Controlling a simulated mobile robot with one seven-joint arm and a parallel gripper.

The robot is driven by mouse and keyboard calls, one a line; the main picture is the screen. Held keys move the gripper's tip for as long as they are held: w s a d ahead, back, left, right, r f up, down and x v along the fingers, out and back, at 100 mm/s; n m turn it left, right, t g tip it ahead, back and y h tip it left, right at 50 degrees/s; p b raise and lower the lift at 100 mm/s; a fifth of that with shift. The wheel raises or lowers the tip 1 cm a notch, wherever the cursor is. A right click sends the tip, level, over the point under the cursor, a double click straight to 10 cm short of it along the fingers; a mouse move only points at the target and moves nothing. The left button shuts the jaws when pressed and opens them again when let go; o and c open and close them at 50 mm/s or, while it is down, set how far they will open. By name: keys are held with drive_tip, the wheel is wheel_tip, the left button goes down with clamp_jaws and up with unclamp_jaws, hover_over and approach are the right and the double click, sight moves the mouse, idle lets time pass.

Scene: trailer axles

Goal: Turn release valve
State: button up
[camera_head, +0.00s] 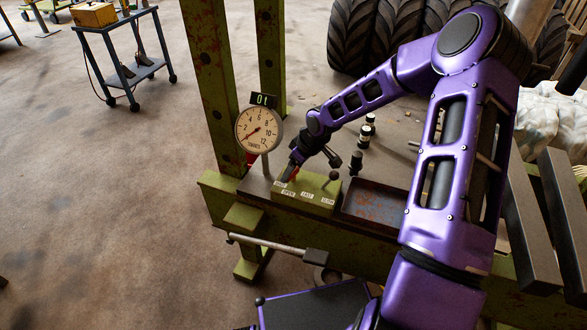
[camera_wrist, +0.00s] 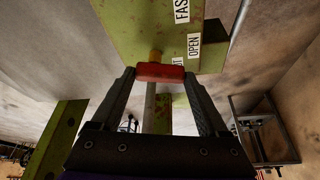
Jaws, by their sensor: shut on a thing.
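The release valve is a small red handle (camera_wrist: 160,72) on a brass-coloured stem, set on a yellow-green valve block (camera_head: 315,192) with white labels. In the wrist view the labels on the block (camera_wrist: 150,22) read FAST and OPEN, with another partly hidden. My gripper (camera_head: 292,168) reaches down to the left end of the block. In the wrist view my gripper (camera_wrist: 160,76) has its two fingers at either end of the red handle, shut on it. In the head view the handle is largely hidden by the gripper.
A round gauge (camera_head: 259,128) with a small display stands just left of my gripper. A black-knobbed lever (camera_head: 334,176) rises from the block. Small dark bottles (camera_head: 356,160) and a rusty tray (camera_head: 375,203) sit to the right. Green posts (camera_head: 212,80) stand behind.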

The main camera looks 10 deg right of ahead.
drive_tip(key=c, duration=0.3)
drive_tip(key=shift+r+n+p, duration=0.25)
drive_tip(key=shift+n+p, duration=0.05)
drive_tip(key=shift+p, duration=0.6)
drive_tip(key=shift+d+f+n+g+y+p, duration=0.1)
drive_tip(key=shift+f+n+g+y+p, duration=0.2)
drive_tip(key=shift+n+p, duration=0.5)
drive_tip(key=o, duration=1.2)
drive_tip(key=shift+o, duration=0.2)
drive_tip(key=v, duration=1.7)
drive_tip(key=shift+r+p, duration=0.2)
drive_tip(key=shift+p, duration=0.15)
drive_tip(key=shift+d, duration=0.1)
